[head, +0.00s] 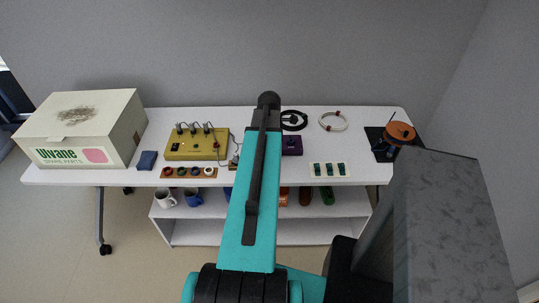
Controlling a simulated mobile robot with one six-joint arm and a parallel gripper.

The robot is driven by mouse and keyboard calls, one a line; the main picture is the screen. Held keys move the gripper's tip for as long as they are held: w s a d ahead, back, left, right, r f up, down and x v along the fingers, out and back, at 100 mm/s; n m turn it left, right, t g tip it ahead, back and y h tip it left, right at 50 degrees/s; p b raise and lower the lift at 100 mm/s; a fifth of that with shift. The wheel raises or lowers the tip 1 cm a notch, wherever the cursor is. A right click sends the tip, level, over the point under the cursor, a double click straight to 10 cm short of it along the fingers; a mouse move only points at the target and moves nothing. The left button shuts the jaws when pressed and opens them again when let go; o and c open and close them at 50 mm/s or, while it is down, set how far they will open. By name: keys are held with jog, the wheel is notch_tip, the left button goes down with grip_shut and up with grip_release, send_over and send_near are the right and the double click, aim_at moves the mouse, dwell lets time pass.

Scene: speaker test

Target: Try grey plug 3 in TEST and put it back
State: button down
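A yellow box (184,152) stands on the white table, left of my arm. Several dark plugs with cables stand in a row along its back, among them a plug at the right end of the row (207,130). The plugs are too small for me to read numbers or tell which is grey plug 3. A small red detail (216,145) shows near the box's right side, but I cannot read a TEST label. My teal arm rises through the middle of the view and hides part of the table. My gripper does not show, so its hold is hidden.
A large carton (110,140) and a blue block (147,160) are at left. A strip of coloured round pieces (188,172) lies in front of the box. Right are a purple box (292,146), black coil (294,120), pale ring (333,121), white card (343,170) and orange spool (399,132).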

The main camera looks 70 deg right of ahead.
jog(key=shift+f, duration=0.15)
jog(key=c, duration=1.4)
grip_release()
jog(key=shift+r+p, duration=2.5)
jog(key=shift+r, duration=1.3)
